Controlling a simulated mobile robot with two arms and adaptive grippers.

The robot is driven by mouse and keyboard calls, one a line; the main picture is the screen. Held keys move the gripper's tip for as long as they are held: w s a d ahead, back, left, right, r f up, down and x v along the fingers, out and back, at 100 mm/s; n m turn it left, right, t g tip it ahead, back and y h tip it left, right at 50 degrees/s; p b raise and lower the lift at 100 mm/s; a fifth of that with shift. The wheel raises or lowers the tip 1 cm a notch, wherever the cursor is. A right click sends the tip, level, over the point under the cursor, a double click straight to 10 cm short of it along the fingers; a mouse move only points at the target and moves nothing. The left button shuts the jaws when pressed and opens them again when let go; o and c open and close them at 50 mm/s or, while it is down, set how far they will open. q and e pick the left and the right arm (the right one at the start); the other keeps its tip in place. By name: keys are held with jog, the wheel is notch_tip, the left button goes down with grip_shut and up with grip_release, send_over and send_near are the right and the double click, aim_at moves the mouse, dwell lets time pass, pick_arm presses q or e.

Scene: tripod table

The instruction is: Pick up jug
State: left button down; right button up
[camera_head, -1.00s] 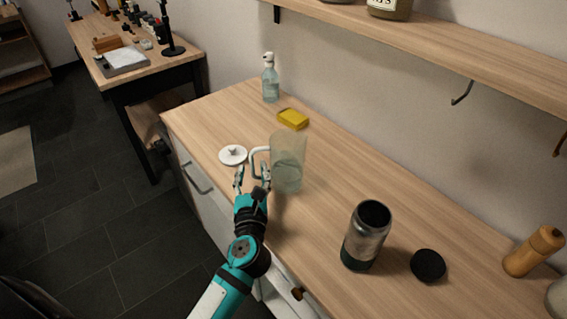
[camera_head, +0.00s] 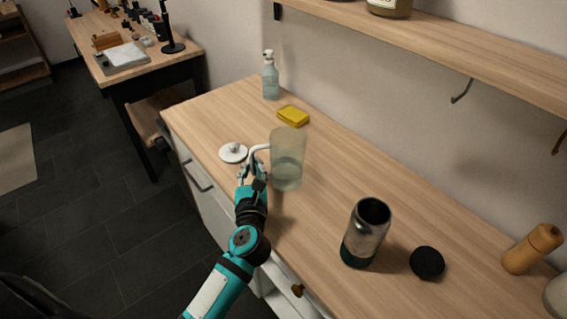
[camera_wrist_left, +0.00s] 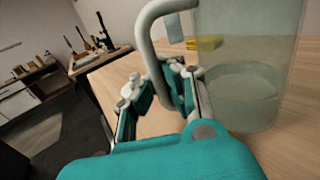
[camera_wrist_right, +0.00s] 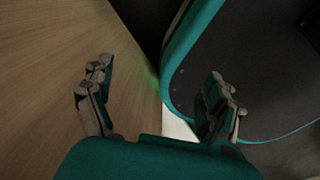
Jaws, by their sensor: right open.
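The clear jug (camera_head: 289,160) stands upright on the wooden counter with some liquid low inside. Its pale handle (camera_head: 255,150) points to the left. My left gripper (camera_head: 252,174) is at the handle, its fingers close together. In the left wrist view, the jug (camera_wrist_left: 250,60) is at the right, and its handle (camera_wrist_left: 148,35) comes down between the fingers of my left gripper (camera_wrist_left: 160,90). Whether both fingers press on the handle is unclear. A white lid (camera_head: 233,153) lies left of the jug. My right gripper (camera_wrist_right: 157,88) is open and empty in the right wrist view.
A yellow sponge (camera_head: 293,115) and a soap bottle (camera_head: 270,77) are behind the jug. A metal container (camera_head: 367,235), a black lid (camera_head: 427,263) and a wooden mill (camera_head: 532,249) stand to the right. A wall shelf (camera_head: 450,50) runs above. The counter (camera_head: 325,195) is clear between jug and container.

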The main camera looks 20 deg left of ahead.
aim_at(250, 158)
pick_arm(q)
jog(key=shift+r, duration=0.2)
dwell(0.3)
jog(key=shift+r+p, duration=0.5)
jog(key=shift+r, duration=1.2)
jog(key=shift+s+f, duration=0.1)
jog(key=shift+s, duration=0.2)
jog(key=s+a+r+b, duration=0.1)
jog(key=s+a+b, duration=0.1)
jog(key=s, duration=1.3)
jog(key=shift+r+b, duration=0.3)
jog(key=shift+b, duration=0.05)
jog(key=shift+s, duration=0.1)
